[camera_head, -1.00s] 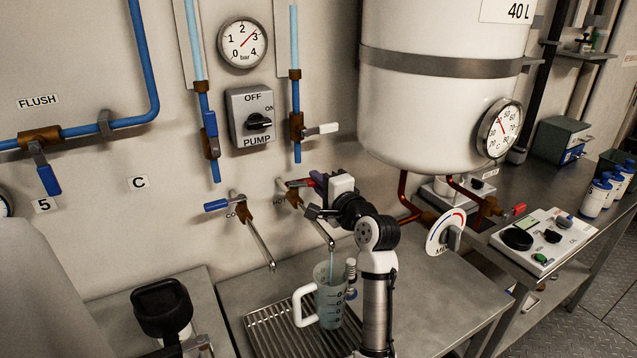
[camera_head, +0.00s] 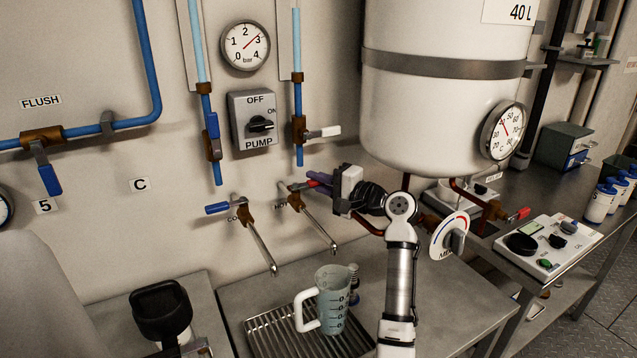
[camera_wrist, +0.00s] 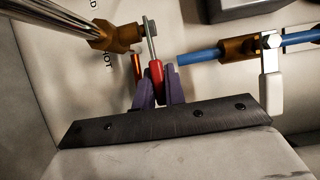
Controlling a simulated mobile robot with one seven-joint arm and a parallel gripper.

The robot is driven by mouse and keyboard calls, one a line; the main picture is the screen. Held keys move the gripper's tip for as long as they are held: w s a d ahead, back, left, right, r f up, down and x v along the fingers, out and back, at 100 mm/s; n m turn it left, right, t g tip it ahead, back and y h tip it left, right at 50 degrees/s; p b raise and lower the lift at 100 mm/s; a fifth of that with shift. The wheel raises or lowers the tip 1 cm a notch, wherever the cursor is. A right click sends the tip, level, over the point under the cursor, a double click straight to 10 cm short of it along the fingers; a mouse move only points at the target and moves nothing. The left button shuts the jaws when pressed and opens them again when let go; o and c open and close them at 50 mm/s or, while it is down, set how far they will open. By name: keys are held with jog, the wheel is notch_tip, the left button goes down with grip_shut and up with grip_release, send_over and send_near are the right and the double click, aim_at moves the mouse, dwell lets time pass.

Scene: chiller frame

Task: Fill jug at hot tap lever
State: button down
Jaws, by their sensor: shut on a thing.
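The clear measuring jug (camera_head: 333,300) with a white handle stands upright on the drip tray (camera_head: 262,337), near the hot tap spout (camera_head: 319,229). Pale bluish liquid shows in it; its exact level is hard to read. No stream falls from the spout. The hot tap's red lever (camera_wrist: 156,75) points to the right of the tap body in the head view. My gripper (camera_head: 320,180) is at this lever. In the wrist view, its purple fingers (camera_wrist: 158,88) are closed around the red lever's end.
The cold tap (camera_head: 262,248) with a blue lever (camera_head: 217,208) is to the left. A small bottle (camera_head: 353,285) stands behind the jug. The white boiler (camera_head: 440,110) and mixer dial (camera_head: 450,236) are close on the right. Bare counter lies right of the jug.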

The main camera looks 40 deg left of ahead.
jog(key=shift+r, duration=0.1)
jog(key=c, duration=1.5)
grip_release()
jog(key=shift+a, duration=0.25)
jog(key=shift+o, duration=0.2)
jog(key=shift+d, duration=0.1)
jog(key=shift+t, duration=0.3)
jog(key=m+t, duration=0.1)
jog(key=t, duration=0.1)
jog(key=s+d+m+t+p, duration=0.1)
jog(key=m+t, duration=0.1)
jog(key=t, duration=0.1)
jog(key=d+m+t+h, duration=0.1)
jog(key=m+t, duration=0.1)
jog(key=shift+s+p, duration=0.2)
jog(key=shift+p, duration=0.1)
jog(key=b+v, duration=0.3)
jog(key=v, duration=1.1)
jog(key=shift+w, duration=0.1)
